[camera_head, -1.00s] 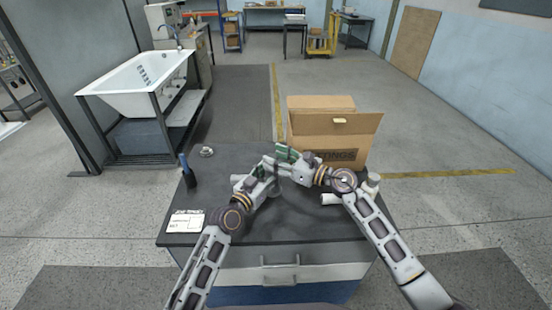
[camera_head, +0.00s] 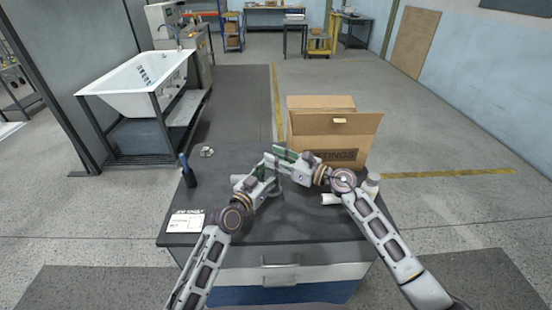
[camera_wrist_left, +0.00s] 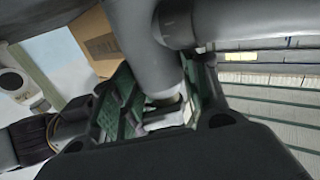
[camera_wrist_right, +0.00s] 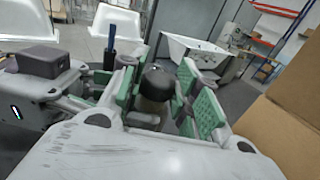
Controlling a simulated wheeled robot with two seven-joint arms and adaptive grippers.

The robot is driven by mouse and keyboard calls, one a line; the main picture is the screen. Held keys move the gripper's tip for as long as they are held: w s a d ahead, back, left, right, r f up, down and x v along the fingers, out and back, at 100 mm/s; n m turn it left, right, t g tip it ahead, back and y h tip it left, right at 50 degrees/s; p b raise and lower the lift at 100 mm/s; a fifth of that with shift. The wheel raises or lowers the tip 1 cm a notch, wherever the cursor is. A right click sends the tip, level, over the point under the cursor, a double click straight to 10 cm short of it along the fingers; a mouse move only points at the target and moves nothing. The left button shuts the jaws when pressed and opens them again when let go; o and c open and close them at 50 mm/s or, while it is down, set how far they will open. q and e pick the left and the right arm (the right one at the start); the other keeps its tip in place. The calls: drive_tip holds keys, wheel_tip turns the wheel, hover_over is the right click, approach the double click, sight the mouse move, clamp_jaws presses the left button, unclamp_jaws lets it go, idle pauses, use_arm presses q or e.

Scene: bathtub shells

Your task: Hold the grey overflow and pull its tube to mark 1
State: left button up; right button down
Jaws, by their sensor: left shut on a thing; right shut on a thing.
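The grey overflow (camera_wrist_left: 150,45) fills the top of the left wrist view as a thick grey pipe with a collared branch. In the head view it is small and mostly hidden by the grippers, above the dark table. My left gripper (camera_head: 268,168) is shut on it, with its green pads beside the pipe. My right gripper (camera_head: 290,157) is close by and shut on a piece with a dark round end, seemingly its tube (camera_wrist_right: 155,85), seen between green pads in the right wrist view. No mark on the tube is legible.
An open cardboard box (camera_head: 315,124) stands at the table's back right. White pipe fittings (camera_head: 330,199) lie right of the grippers. A blue-handled tool (camera_head: 189,175), a small metal ring (camera_head: 207,151) and a white card (camera_head: 186,221) are at left. The front middle of the table (camera_head: 290,225) is clear.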

drive_tip(key=shift+d+r, duration=0.1)
drive_tip(key=shift+r, duration=0.95)
drive_tip(key=c, duration=1)
unclamp_jaws()
drive_tip(key=v, duration=1.2)
